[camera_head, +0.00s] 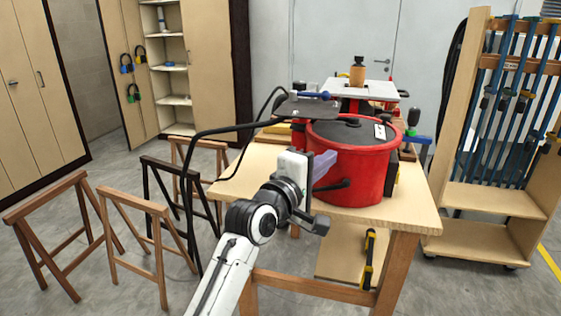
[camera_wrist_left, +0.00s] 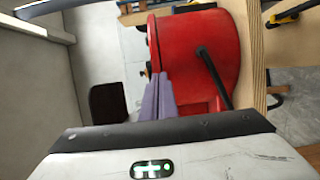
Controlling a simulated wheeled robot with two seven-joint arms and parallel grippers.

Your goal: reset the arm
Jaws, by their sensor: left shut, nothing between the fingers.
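My left arm reaches up from the bottom of the head view. My left gripper (camera_head: 323,163) is in front of the left side of a red round pot-like vessel (camera_head: 350,165) on the wooden table (camera_head: 415,205). Its purple fingers are shut and empty. In the left wrist view the closed fingers (camera_wrist_left: 160,97) point toward the red vessel (camera_wrist_left: 195,50) and overlap its edge. I cannot tell whether they touch it. A black handle or hose (camera_wrist_left: 214,75) runs along the vessel's side. My right gripper is not in view.
Wooden trestles (camera_head: 135,210) stand on the floor at the left. A rack of blue clamps (camera_head: 505,110) is at the right. A yellow-black clamp (camera_head: 369,258) is below the tabletop. A black cable (camera_head: 188,180) hangs left of the table. Open floor lies at the lower left.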

